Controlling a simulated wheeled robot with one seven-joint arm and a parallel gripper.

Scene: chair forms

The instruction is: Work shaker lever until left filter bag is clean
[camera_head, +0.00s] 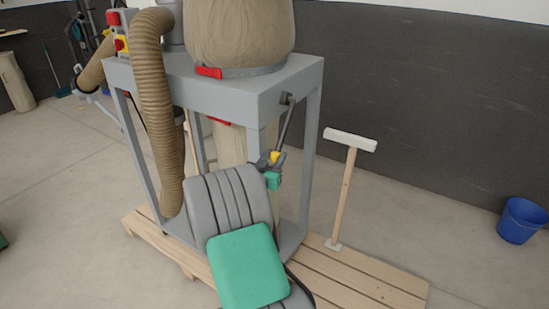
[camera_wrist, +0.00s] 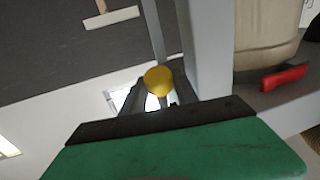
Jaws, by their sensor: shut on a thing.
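The shaker lever (camera_head: 284,128) is a dark rod hanging from the side of the grey frame, with a yellow knob (camera_head: 275,157) at its lower end. My gripper (camera_head: 273,162) is at the knob, shut on it. In the wrist view the yellow knob (camera_wrist: 158,80) sits between my two dark fingers, with the rod (camera_wrist: 153,30) running up behind it. A tan filter bag (camera_head: 238,35) stands on top of the frame, cut off by the picture's upper edge. I cannot tell whether it is the left one or how clean it is.
The grey frame (camera_head: 275,80) stands on a wooden pallet (camera_head: 370,285). A ribbed tan hose (camera_head: 155,90) runs down its left side. A red clasp (camera_head: 209,72) is at the bag's base. A T-shaped wooden tool (camera_head: 345,190) stands right of the frame. A blue bucket (camera_head: 521,222) is farther right.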

